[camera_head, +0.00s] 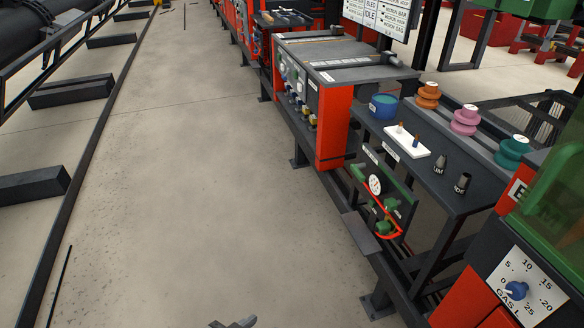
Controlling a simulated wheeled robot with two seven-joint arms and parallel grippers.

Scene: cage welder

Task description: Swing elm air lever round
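A green panel with a round white gauge (375,185) hangs on the bench front at centre right. Small green valve-like fittings (385,228) and a curved red pipe or hose sit below the gauge. The elm air lever itself is too small to pick out, and the labels there are not readable. A small grey tip, seemingly part of my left gripper (234,323), shows at the bottom edge, far left of the panel and touching nothing visible. Most of it is cut off, so its opening is hidden. My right gripper is not in view.
The bench top (425,187) carries a blue tub (383,107), a white tray (407,140), two dark cups and coloured spools (465,120). A gas dial (517,290) is at lower right. A dark plate (360,232) juts out beside the panel. The floor aisle is clear.

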